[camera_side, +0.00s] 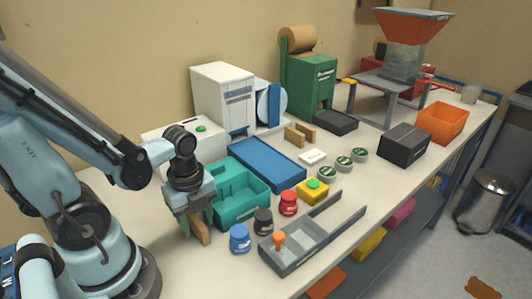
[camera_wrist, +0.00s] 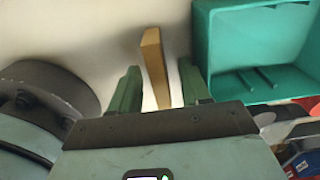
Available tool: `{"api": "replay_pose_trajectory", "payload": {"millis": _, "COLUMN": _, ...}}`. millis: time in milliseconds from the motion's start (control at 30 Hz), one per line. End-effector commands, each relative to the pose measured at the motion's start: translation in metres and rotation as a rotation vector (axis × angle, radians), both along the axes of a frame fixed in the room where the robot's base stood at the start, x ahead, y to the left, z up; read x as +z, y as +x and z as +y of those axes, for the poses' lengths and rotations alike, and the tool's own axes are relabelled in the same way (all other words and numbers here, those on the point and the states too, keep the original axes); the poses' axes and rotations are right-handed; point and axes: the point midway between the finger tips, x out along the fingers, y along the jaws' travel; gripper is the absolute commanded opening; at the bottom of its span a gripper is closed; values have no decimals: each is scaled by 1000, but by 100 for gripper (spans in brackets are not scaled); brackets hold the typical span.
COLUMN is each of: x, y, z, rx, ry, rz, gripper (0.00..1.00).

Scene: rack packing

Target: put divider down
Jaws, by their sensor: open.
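A thin wooden divider (camera_wrist: 153,55) stands between the two green fingers of my gripper (camera_wrist: 159,76) in the wrist view, with a visible gap on each side. In the side view, the divider (camera_side: 201,231) shows below my gripper (camera_side: 192,213), low over the bench at the left of the teal rack (camera_side: 240,209). I cannot tell for sure whether its lower edge touches the bench. My gripper is open. The teal rack, with compartments, also shows at the right of the wrist view (camera_wrist: 205,45), apart from the divider. Two more wooden pieces (camera_side: 300,133) are farther back.
A blue tray (camera_side: 262,160) lies behind the rack. Blue (camera_side: 240,239), black (camera_side: 263,221) and red (camera_side: 288,203) jars stand in front, beside a grey tray (camera_side: 300,250). White machines (camera_side: 222,95) stand at the back. Bare bench shows at the front left.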

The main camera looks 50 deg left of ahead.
Motion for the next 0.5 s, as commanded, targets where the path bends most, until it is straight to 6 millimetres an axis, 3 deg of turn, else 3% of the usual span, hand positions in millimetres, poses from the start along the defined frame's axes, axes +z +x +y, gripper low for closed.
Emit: {"api": "replay_pose_trajectory", "payload": {"millis": 500, "x": -9, "y": -1, "z": 0, "rx": 0, "ry": 0, "rz": 0, "gripper": 47}}
